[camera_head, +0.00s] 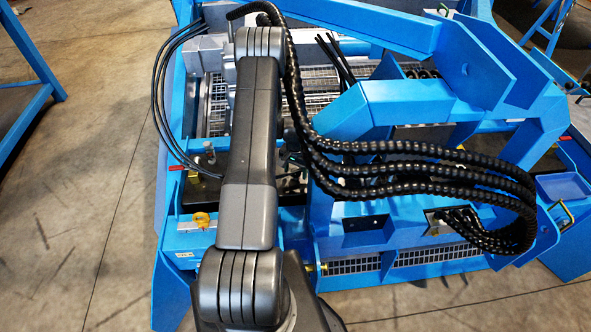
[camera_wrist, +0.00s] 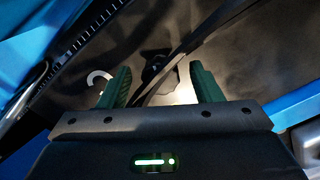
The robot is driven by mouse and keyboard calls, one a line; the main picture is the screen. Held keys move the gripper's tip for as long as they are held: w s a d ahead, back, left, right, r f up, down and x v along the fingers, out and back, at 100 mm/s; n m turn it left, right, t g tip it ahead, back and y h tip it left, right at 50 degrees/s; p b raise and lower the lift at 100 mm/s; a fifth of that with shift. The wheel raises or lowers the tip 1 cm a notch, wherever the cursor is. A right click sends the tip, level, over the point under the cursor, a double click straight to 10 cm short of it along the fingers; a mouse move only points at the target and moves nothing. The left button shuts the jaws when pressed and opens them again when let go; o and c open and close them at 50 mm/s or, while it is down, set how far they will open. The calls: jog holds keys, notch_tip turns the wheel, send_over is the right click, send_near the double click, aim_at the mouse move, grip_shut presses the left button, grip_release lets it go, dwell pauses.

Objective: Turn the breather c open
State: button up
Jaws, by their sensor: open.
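My gripper (camera_wrist: 163,82) shows in the wrist view with its two green fingers apart and nothing held between them. A small dark knob-like part (camera_wrist: 155,72) lies beyond the gap between the fingers, on a dark surface with a bright light patch. I cannot tell whether this part is the breather c, and no label is readable. A white hook-shaped mark or part (camera_wrist: 98,80) shows just left of the left finger. In the head view my own arm covers the middle of the blue machine (camera_head: 385,105), and my gripper is hidden there.
Black ribbed hoses (camera_head: 410,165) loop across the machine's right half. A blue beam (camera_wrist: 285,112) runs close to the gripper's right. Open floor (camera_head: 95,190) lies left.

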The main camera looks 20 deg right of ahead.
aim_at(296, 172)
jog(key=c, duration=1)
jog(key=b, duration=0.1)
jog(key=n+b, duration=0.1)
jog(key=b, duration=0.1)
jog(key=shift+f, duration=0.25)
jog(key=shift+n+b, duration=0.8)
jog(key=shift+b, duration=0.2)
jog(key=shift+r+n+b, duration=0.3)
jog(key=shift+n+b, duration=0.05)
jog(key=shift+n, duration=0.05)
jog(key=shift+d, duration=0.1)
jog(key=o, duration=1)
notch_tip(296, 172, up, 14)
